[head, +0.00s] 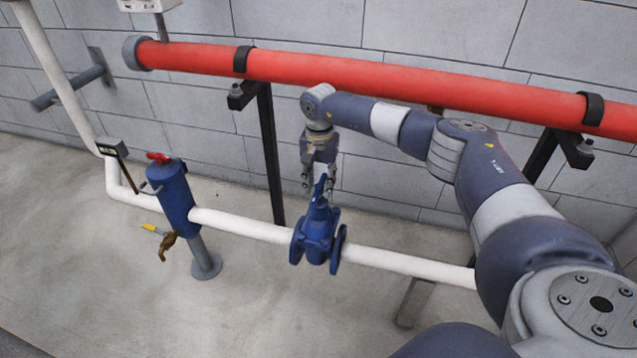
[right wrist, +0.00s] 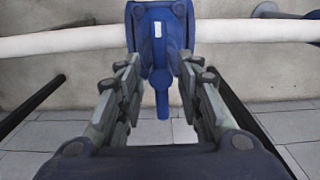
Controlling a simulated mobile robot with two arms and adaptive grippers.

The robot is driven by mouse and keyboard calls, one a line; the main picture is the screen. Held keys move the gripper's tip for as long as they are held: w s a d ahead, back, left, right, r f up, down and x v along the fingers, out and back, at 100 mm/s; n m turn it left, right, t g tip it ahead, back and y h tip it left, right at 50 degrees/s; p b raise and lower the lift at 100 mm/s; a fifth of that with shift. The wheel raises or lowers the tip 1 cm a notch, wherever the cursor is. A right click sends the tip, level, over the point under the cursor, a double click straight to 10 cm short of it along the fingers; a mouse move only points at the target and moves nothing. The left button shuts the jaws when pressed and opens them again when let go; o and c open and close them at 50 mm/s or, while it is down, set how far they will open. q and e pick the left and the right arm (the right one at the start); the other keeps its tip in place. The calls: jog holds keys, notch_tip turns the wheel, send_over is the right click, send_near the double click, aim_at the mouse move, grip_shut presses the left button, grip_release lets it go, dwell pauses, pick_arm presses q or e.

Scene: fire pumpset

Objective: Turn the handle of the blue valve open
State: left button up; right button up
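The blue valve (head: 318,232) sits on the white horizontal pipe, with flanges on both sides. Its blue handle (right wrist: 162,103) is a narrow lever that lies in line with the gap between my fingers in the right wrist view. My right gripper (head: 320,187) is above the valve in the head view, pointing down, with its fingers around the handle. In the right wrist view the fingers (right wrist: 160,88) stand apart on either side of the handle, with visible gaps. The gripper is open and holds nothing. My left gripper is not in view.
The white pipe (head: 400,262) runs along the wall. A thick red pipe (head: 330,74) runs above it on dark brackets (head: 270,150). Left of the valve stands a blue cylinder (head: 175,197) with a red top and a brass tap (head: 167,245). The floor in front is clear.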

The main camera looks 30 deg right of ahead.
aim_at(319, 187)
notch_tip(319, 187, up, 12)
dwell(0.5)
dwell(0.3)
